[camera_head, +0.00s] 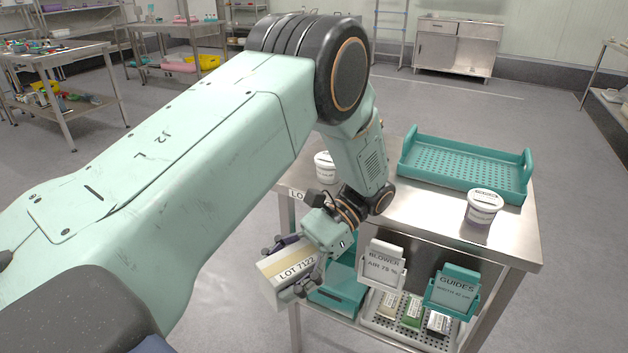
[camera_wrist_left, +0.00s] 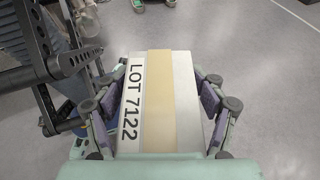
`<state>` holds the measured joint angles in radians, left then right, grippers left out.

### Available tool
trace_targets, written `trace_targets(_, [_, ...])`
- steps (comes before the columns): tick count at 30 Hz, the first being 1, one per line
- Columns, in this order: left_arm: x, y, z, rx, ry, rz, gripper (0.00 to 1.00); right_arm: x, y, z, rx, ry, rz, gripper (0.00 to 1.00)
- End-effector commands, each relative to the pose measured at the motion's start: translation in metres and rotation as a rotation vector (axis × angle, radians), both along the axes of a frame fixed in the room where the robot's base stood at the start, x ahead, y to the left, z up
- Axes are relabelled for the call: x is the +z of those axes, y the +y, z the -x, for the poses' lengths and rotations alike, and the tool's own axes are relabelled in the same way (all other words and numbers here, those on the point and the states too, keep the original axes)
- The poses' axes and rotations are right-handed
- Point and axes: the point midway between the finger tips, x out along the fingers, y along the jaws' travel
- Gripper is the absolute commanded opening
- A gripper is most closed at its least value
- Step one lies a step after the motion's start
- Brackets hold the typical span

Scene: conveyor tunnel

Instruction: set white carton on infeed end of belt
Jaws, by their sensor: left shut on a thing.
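The white carton (camera_head: 285,277) has a tan tape band and a "LOT 7122" label. My left gripper (camera_head: 296,262) is shut on it and holds it in the air at the left front side of the steel table, apart from the tabletop. In the left wrist view the carton (camera_wrist_left: 183,100) lies between the two fingers of the left gripper (camera_wrist_left: 160,105), which press on its sides. No belt can be made out in either view. My right gripper is not in view.
A steel table (camera_head: 430,230) bears a teal perforated tray (camera_head: 455,148), a white tub (camera_head: 484,206) and another tub (camera_head: 325,168). Signs reading "BLOWER" (camera_head: 382,266) and "GUIDES" (camera_head: 452,290) stand at its front. Open grey floor (camera_head: 215,270) lies left of the table.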

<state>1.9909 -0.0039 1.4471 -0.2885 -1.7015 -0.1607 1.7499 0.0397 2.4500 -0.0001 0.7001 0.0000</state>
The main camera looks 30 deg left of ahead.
Motion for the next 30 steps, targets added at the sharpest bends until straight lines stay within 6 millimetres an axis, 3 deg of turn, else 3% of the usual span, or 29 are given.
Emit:
trace_targets(3, [-0.012, -0.032, 0.012, 0.27, 0.001, 0.002, 0.13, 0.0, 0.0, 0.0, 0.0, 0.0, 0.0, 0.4])
trace_targets(8, [-0.019, -0.076, 0.012, 0.655, -0.001, 0.002, 0.13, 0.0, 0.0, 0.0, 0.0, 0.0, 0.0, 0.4])
trace_targets(11, [-0.017, -0.101, 0.002, 0.915, 0.0, 0.001, 0.13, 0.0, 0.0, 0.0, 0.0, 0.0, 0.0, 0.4])
trace_targets(15, [-0.007, -0.126, -0.025, 1.321, 0.001, 0.001, 0.13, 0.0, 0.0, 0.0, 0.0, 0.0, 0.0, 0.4])
trace_targets(19, [0.006, -0.133, -0.056, 1.702, 0.007, 0.0, 0.13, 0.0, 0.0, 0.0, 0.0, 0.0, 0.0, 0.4])
trace_targets(24, [0.015, -0.124, -0.082, 2.087, 0.013, -0.003, 0.13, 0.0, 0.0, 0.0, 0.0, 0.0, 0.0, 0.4])
trace_targets(30, [0.014, -0.112, -0.082, 2.381, 0.011, -0.007, 0.13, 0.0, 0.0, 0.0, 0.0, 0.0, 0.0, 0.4])
